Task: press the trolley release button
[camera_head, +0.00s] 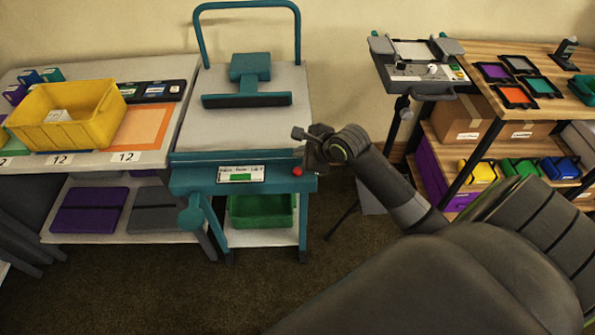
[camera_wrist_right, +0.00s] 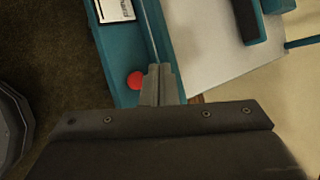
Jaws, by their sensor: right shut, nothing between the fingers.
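The trolley (camera_head: 243,123) is teal with a grey top and stands in the middle of the head view. Its release button (camera_head: 297,171) is a small red knob at the right end of the teal front panel, beside a white label with a green patch. The red button (camera_wrist_right: 135,80) also shows in the right wrist view, just left of the fingertips. My right gripper (camera_head: 301,136) is shut and empty, near the trolley's right front corner. In the wrist view the right gripper (camera_wrist_right: 161,75) appears apart from the button, though the exact gap is hard to judge. My left gripper is out of view.
A table with a yellow bin (camera_head: 66,120) stands close on the left. A wooden shelf (camera_head: 495,50) and a stand-mounted device (camera_head: 415,72) are on the right. Dark carpet lies in front.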

